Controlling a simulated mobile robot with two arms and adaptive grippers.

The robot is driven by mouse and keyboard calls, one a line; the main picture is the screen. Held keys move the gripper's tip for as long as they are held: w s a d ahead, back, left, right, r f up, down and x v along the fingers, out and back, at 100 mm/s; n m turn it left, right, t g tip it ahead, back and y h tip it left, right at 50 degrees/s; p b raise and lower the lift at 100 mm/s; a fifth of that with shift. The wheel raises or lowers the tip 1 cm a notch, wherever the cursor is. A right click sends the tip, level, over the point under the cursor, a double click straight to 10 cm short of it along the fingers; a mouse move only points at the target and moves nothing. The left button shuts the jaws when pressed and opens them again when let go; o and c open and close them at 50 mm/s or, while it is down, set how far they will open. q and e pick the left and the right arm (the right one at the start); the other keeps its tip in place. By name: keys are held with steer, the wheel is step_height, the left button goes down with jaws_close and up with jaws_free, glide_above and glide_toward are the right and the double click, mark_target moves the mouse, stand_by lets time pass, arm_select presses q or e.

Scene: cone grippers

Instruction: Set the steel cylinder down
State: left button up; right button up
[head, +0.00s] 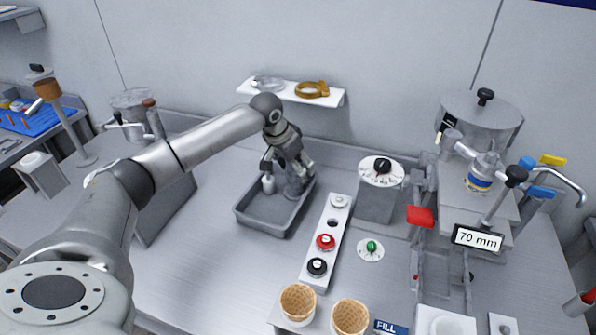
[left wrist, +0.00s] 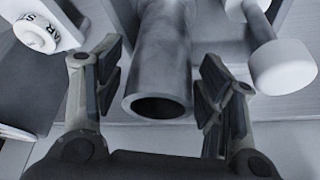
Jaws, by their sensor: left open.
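The steel cylinder (left wrist: 168,55) is a plain grey hollow tube. In the left wrist view it lies between the two fingers of my left gripper (left wrist: 160,72), its open round end towards the camera. A gap shows on each side, so the fingers are apart from it. In the head view my left gripper (head: 285,168) is low over the grey tray (head: 265,220), beside the back wall. The cylinder is hard to tell from the gripper there. Whether it rests on the tray floor is hidden. My right gripper is not in view.
A white strip (head: 313,255) with several round knobs stands right of the tray. A wall shelf (head: 330,98) hangs above it. A dial box (head: 378,205) and a press with a 70 mm display (head: 478,239) are further right. Two cones (head: 298,301) stand in front.

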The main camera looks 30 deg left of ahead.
arm_select(q)
steer(key=v, duration=0.9)
steer(key=shift+s+r+b, duration=0.2)
steer(key=shift+r+b, duration=0.05)
steer(key=shift+b, duration=0.2)
